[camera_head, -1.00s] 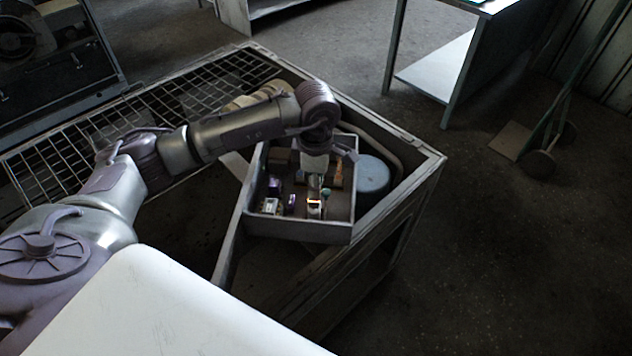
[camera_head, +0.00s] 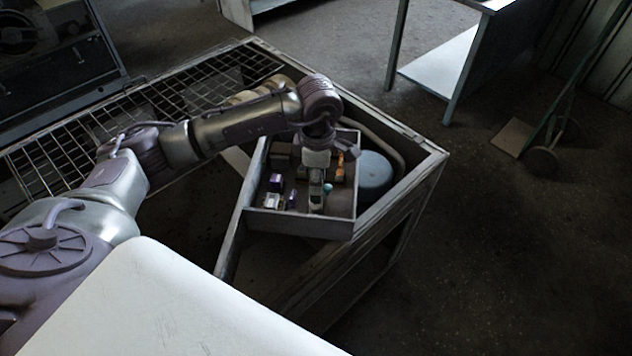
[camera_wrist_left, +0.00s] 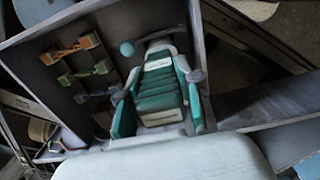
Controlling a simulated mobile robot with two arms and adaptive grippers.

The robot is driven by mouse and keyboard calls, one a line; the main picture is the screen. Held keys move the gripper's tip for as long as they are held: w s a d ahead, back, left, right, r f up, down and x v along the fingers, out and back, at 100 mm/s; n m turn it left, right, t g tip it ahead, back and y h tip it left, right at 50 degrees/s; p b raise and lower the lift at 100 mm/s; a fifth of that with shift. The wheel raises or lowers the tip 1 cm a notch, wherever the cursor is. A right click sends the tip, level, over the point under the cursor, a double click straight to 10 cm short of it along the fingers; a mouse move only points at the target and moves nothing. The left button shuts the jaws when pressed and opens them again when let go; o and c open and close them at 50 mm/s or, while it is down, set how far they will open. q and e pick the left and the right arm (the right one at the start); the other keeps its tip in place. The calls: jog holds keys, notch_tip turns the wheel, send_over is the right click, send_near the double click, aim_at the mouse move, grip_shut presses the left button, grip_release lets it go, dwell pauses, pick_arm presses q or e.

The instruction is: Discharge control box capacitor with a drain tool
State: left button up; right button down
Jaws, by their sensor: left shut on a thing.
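My left gripper (camera_head: 316,192) reaches down into the open control box (camera_head: 290,226). In the left wrist view its fingers (camera_wrist_left: 158,105) are shut on a ribbed teal tool with a pale label (camera_wrist_left: 158,85), which I take for the drain tool. The tool's far end points down toward the box floor beside a small teal ball-shaped part (camera_wrist_left: 127,47), also seen in the head view (camera_head: 328,187). I cannot tell whether the tip touches anything. I cannot pick out the capacitor for certain; the gripper hides part of the box. My right gripper is not in view.
The box holds purple blocks (camera_head: 276,182), a white block (camera_head: 271,201) and orange connectors (camera_head: 340,167). A blue-grey round cylinder (camera_head: 375,172) stands right of it inside the housing. A wire grille (camera_head: 120,110) lies left.

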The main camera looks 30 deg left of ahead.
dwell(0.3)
pick_arm(q)
jog(key=shift+r+p, duration=1.7)
jog(key=shift+r, duration=1.8)
